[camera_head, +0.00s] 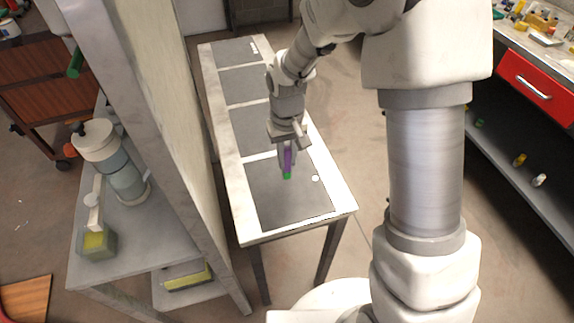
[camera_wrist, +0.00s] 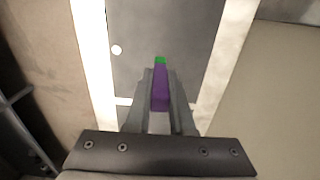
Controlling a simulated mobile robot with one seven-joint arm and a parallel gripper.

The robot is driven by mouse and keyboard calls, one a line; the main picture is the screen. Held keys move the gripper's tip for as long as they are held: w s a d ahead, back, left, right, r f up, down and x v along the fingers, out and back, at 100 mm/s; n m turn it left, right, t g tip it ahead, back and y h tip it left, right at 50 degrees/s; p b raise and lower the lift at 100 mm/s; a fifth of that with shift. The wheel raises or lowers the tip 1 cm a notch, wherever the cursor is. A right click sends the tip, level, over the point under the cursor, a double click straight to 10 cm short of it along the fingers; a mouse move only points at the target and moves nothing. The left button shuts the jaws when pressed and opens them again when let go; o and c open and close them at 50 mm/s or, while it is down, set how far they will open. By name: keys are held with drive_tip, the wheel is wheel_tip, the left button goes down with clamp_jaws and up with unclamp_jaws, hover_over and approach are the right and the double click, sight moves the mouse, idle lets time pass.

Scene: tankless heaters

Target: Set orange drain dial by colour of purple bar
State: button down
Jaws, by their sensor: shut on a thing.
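My gripper (camera_head: 287,155) is shut on a purple bar (camera_head: 288,160), which has a green end (camera_head: 287,176) pointing down and away from the jaws. In the wrist view the purple bar (camera_wrist: 160,88) lies between the two fingers, with its green tip (camera_wrist: 160,60) just beyond them. The bar is over the nearest dark grey panel (camera_head: 290,205) of a long white-edged table; I cannot tell whether it touches the panel. No orange drain dial can be made out in either view.
A small white round spot (camera_head: 315,178) is on the nearest panel. A tall pale partition (camera_head: 150,130) stands left of the table, with a grey bench (camera_head: 140,235) and a cylindrical unit (camera_head: 115,160) beyond it. A red-drawer workbench (camera_head: 538,88) is at right. Open floor lies between.

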sight(287, 178)
drive_tip(key=shift+f, duration=1.9)
drive_tip(key=shift+f, duration=0.1)
drive_tip(key=shift+f+b, duration=0.15)
drive_tip(key=shift+b, duration=0.2)
drive_tip(key=c, duration=0.8)
unclamp_jaws()
drive_tip(key=shift+r, duration=0.25)
